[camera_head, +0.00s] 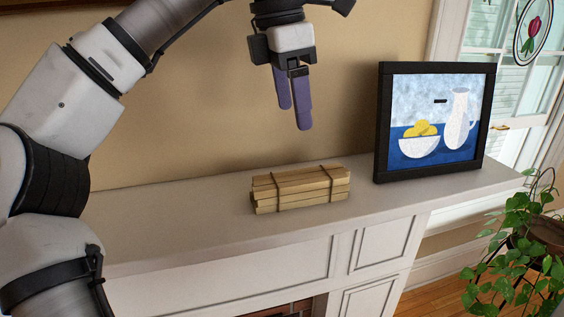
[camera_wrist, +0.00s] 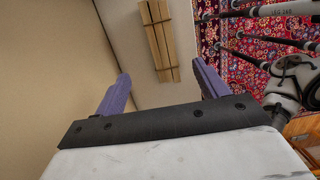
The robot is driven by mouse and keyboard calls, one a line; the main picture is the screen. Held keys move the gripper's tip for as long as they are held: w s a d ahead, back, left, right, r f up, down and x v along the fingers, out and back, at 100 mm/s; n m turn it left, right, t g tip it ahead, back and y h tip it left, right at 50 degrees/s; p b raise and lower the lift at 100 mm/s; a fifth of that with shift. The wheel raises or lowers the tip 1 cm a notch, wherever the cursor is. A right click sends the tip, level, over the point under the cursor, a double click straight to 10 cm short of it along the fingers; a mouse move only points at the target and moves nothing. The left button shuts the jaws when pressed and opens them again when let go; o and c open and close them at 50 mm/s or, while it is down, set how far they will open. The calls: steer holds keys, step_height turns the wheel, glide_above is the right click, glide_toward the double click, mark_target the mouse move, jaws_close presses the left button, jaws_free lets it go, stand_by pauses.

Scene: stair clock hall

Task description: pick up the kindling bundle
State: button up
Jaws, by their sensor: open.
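The kindling bundle (camera_head: 301,188) is a stack of pale wooden sticks tied with two dark bands. It lies flat on the white mantelpiece (camera_head: 190,218) in the head view. My gripper (camera_head: 294,116) hangs above the bundle with its purple fingers pointing down, clearly apart from it. In the wrist view the fingers (camera_wrist: 161,84) are spread and nothing is between them.
A dark-framed still-life picture (camera_head: 435,120) stands on the mantel to the right of the bundle. A wall (camera_head: 215,110) rises behind the mantel. A leafy plant (camera_head: 515,240) is at the lower right. A patterned red rug (camera_wrist: 268,45) lies below the mantel edge. The mantel left of the bundle is clear.

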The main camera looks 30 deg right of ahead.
steer(key=f, duration=0.2)
steer(key=f+b, duration=0.1)
steer(key=f, duration=0.2)
steer(key=d+f+b, duration=0.1)
steer(key=f, duration=0.1)
steer(key=shift+s+f, duration=0.15)
steer(key=shift+f, duration=0.05)
steer(key=shift+s+d+f+p, duration=0.15)
steer(key=shift+s+f, duration=0.05)
steer(key=shift+f, duration=1.35)
steer(key=shift+s+d+f+p, duration=0.1)
steer(key=shift+s+f+p, duration=0.05)
steer(key=shift+f, duration=1.35)
steer(key=c, duration=1.1)
steer(key=shift+c, duration=0.2)
steer(key=shift+r, duration=0.1)
step_height(320, 180, up, 10)
steer(key=r, duration=0.1)
step_height(320, 180, up, 9)
steer(key=p, duration=0.8)
glide_above(301, 176)
steer(key=shift+f, duration=0.2)
